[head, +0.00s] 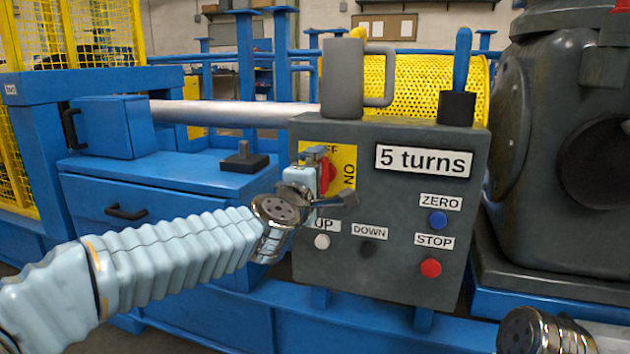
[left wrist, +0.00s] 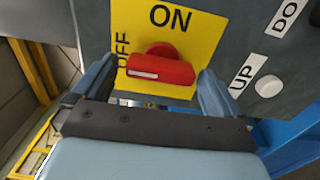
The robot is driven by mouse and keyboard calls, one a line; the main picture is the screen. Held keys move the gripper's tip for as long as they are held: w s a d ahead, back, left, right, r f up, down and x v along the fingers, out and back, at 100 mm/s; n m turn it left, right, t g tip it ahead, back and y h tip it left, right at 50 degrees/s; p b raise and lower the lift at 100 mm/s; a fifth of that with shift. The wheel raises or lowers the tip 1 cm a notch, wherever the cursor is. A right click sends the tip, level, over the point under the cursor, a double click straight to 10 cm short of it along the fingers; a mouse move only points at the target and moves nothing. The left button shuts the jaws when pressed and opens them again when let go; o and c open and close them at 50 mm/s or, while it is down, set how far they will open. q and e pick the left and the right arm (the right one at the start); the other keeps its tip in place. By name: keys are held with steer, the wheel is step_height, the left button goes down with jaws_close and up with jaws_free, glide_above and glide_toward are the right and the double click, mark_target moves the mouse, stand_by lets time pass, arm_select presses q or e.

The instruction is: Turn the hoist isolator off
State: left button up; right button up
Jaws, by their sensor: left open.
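The hoist isolator is a red rotary handle (head: 327,173) on a yellow plate (head: 345,158) marked OFF and ON, on a dark grey control box. In the left wrist view the red handle (left wrist: 160,70) lies crosswise. The white mark on its left half points to the OFF side, and ON is above it. My left gripper (head: 320,186) is open in front of the handle and partly hides it in the head view. Its fingers (left wrist: 157,88) stand near the two ends of the handle, with nothing gripped. Of my right arm only a wrist part shows at lower right.
Below the isolator are a white UP button (head: 322,241), a black DOWN button (head: 367,248), a blue ZERO button (head: 438,219) and a red STOP button (head: 430,267). A grey mug-shaped object (head: 343,80) and a black holder (head: 456,108) stand on the box.

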arm_select(q)
steer(key=v, duration=1.3)
steer(key=shift+s+p, duration=0.35)
steer(key=shift+p, duration=0.05)
steer(key=shift+a, duration=0.1)
